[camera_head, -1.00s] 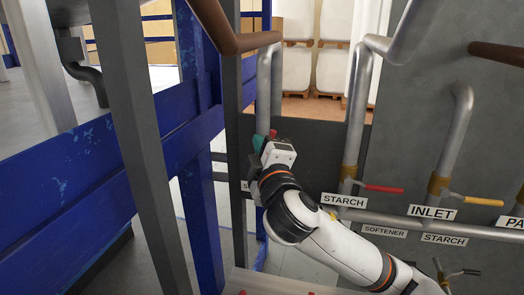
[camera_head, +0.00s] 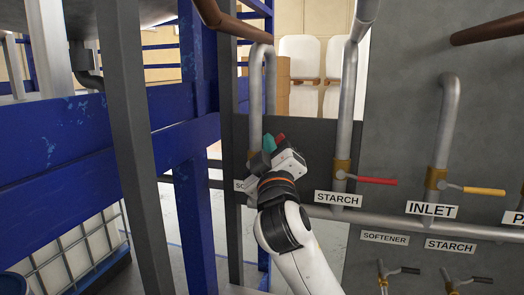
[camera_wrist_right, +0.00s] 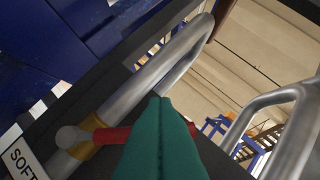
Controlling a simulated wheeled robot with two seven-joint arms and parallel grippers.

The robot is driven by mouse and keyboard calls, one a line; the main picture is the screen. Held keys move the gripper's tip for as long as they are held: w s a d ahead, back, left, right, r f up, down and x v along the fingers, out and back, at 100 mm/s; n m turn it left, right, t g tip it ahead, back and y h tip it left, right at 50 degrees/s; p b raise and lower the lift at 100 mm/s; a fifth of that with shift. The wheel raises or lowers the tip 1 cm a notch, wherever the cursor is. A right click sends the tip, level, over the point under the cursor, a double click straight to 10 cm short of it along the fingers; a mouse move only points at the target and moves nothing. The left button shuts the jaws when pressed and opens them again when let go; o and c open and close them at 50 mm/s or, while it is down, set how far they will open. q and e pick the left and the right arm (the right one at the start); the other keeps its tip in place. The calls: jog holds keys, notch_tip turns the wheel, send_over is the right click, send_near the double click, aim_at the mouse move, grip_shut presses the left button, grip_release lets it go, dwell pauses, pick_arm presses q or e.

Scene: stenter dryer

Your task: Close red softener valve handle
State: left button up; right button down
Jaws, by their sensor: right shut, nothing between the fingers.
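The red softener valve handle (camera_wrist_right: 112,135) shows in the right wrist view, running out from a brass valve body (camera_wrist_right: 84,151) at an angle to its grey pipe. Its outer part is hidden behind my green fingertips. In the head view a small red piece (camera_head: 281,138), seemingly this handle's end, shows beside my fingertips. My right gripper (camera_head: 269,146) is shut and empty, close against the handle; its green fingers also show in the wrist view (camera_wrist_right: 160,145). I cannot tell whether they touch it. The softener label (camera_head: 241,186) is partly covered by my gripper. My left gripper is out of view.
To the right are the starch valve's red handle (camera_head: 377,181) and the inlet valve's yellow handle (camera_head: 484,191), both pointing right. Small dark-handled valves (camera_head: 400,271) sit below. Blue frame beams (camera_head: 170,145) and a dark post (camera_head: 135,150) stand left.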

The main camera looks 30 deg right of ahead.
notch_tip(320, 180, down, 6)
jog(key=s+d+m+g+h+b, duration=0.1)
jog(key=s+m+g+h+b, duration=0.1)
jog(key=m+h+b, duration=0.4)
jog(key=shift+d+r+m+g+h+b, duration=0.3)
jog(key=shift+m+g+b, duration=0.3)
jog(key=shift+m+b, duration=2.5)
jog(key=shift+f+n+b, duration=0.15)
jog(key=shift+n+b, duration=0.25)
